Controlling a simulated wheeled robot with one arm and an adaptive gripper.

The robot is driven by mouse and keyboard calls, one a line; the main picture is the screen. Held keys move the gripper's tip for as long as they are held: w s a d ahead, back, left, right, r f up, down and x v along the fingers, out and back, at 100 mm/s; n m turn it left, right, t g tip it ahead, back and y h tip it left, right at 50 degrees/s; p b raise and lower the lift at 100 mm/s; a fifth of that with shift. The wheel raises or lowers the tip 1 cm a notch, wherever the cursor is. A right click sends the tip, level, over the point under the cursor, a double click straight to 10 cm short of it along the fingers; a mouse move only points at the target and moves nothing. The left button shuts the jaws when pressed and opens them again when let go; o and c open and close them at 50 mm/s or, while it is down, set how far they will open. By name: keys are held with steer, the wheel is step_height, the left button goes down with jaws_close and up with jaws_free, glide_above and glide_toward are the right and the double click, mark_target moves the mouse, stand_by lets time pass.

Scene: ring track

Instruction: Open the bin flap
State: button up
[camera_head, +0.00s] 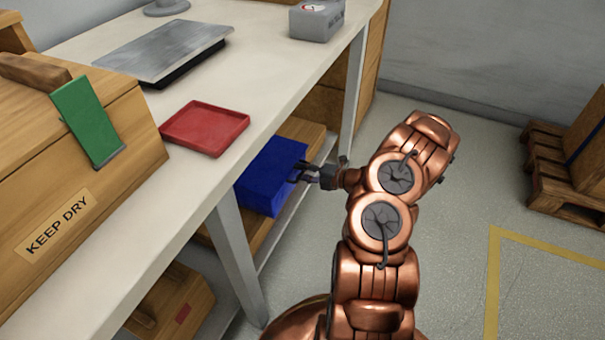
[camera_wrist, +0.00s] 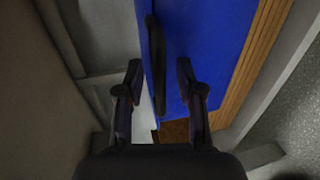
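The blue bin (camera_head: 270,176) sits on the shelf under the workbench. In the wrist view its blue panel (camera_wrist: 214,48) fills the upper middle. A dark upright bar (camera_wrist: 156,62), which looks like a handle, runs along the panel's left part. My gripper (camera_head: 302,172) is at the bin's right side. In the wrist view my gripper (camera_wrist: 159,78) has its fingers apart, with the bar between them and gaps at both sides. I cannot tell the flap's edges from the rest of the bin, and I see no opening.
The bench top (camera_head: 285,75) is above the bin, with a red tray (camera_head: 205,128) near its edge. A pallet (camera_head: 560,165) is at far right. The floor between is clear.

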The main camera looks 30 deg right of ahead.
jaws_close()
stand_by(0.3)
stand_by(0.5)
